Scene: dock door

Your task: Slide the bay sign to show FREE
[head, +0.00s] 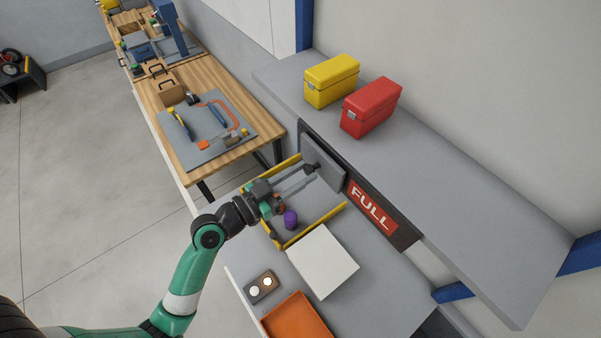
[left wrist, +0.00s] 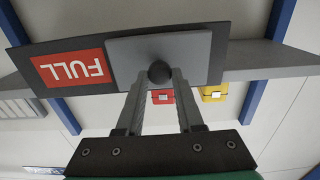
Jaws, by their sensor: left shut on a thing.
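The bay sign is a dark board (head: 404,238) on the front of the grey shelf, and it also shows in the left wrist view (left wrist: 30,55). A grey sliding plate (head: 325,160) covers its left part in the head view. A red FULL panel (head: 372,206) is uncovered to the right of the plate; it appears upside down in the left wrist view (left wrist: 73,68). My left gripper (head: 312,169) is shut on the dark round knob (left wrist: 159,72) in the middle of the plate (left wrist: 190,48). My right gripper is not in view.
A yellow toolbox (head: 332,82) and a red toolbox (head: 371,108) stand on the shelf (head: 470,190) above the sign. Below are a yellow-edged area with a purple cylinder (head: 290,220), a white panel (head: 321,262), a two-button box (head: 261,287) and an orange tray (head: 297,318).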

